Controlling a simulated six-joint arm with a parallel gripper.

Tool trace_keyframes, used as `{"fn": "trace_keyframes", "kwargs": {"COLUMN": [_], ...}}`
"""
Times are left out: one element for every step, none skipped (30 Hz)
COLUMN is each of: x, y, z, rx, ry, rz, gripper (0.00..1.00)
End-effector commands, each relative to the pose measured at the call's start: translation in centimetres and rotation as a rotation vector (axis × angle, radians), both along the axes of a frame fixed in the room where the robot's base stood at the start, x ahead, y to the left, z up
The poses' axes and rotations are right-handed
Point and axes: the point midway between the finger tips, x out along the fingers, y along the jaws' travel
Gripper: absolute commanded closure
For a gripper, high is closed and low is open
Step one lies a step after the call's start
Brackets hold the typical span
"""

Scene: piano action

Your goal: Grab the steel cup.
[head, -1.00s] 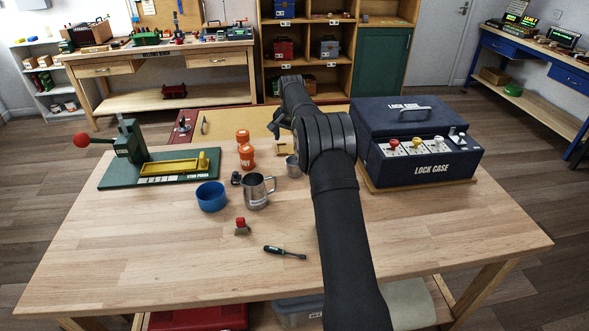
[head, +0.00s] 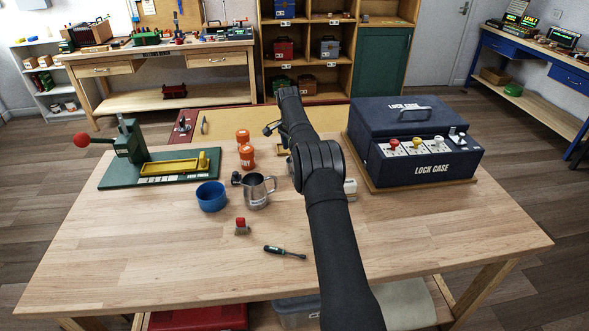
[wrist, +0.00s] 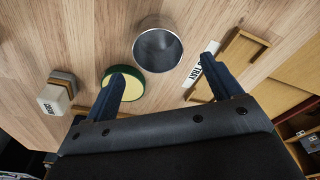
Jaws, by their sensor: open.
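The steel cup (wrist: 158,50) stands on the wooden table in the wrist view, its open mouth facing the camera. My gripper (wrist: 163,68) is open and empty, with one dark blue finger on each side of the view. The cup lies beyond and between the fingertips, apart from both. In the head view my arm mostly hides this cup and my fingers. A steel mug with a handle (head: 257,191) stands left of my arm.
A round green and yellow thing (wrist: 123,88) lies behind the left finger. A wooden tray (wrist: 236,56) is near the right finger. A white-labelled block (wrist: 56,97) stands at left. The head view shows a blue bowl (head: 211,197), orange containers (head: 247,157) and the lock case (head: 425,163).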

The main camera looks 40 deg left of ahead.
Motion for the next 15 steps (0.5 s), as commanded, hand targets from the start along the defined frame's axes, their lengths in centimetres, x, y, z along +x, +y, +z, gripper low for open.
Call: {"fn": "trace_keyframes", "kwargs": {"x": [0.1, 0.1, 0.2, 0.2, 0.2, 0.3, 0.3, 0.3, 0.3, 0.3, 0.2, 0.1, 0.1, 0.0, -0.1], "y": [-0.1, 0.0, -0.1, -0.1, -0.1, -0.1, -0.1, -0.1, -0.1, -0.1, -0.1, -0.1, -0.1, -0.1, -0.1], "z": [-0.9, -1.3, -1.7, -2.0, -2.2, -2.4, -2.5, -2.6, -2.8, -3.0, -3.2, -3.6, -4.0, -4.4, -5.0], "rx": [-0.002, -0.001, 0.000, 0.000, 0.000, 0.000, 0.000, 0.001, 0.001, 0.001, 0.000, -0.001, -0.002, -0.002, -0.001], "ry": [0.001, 0.001, 0.000, 0.000, 0.000, 0.000, 0.000, 0.000, 0.000, 0.000, 0.000, 0.001, 0.001, 0.001, 0.001], "rz": [0.000, 0.000, 0.000, 0.000, 0.000, 0.000, 0.000, 0.000, 0.000, 0.001, 0.001, 0.001, 0.001, 0.001, 0.001], "gripper": [0.17, 0.17, 0.17, 0.17, 0.17, 0.17, 0.17, 0.17, 0.17, 0.17, 0.17, 0.17, 0.17, 0.17, 0.17]}}
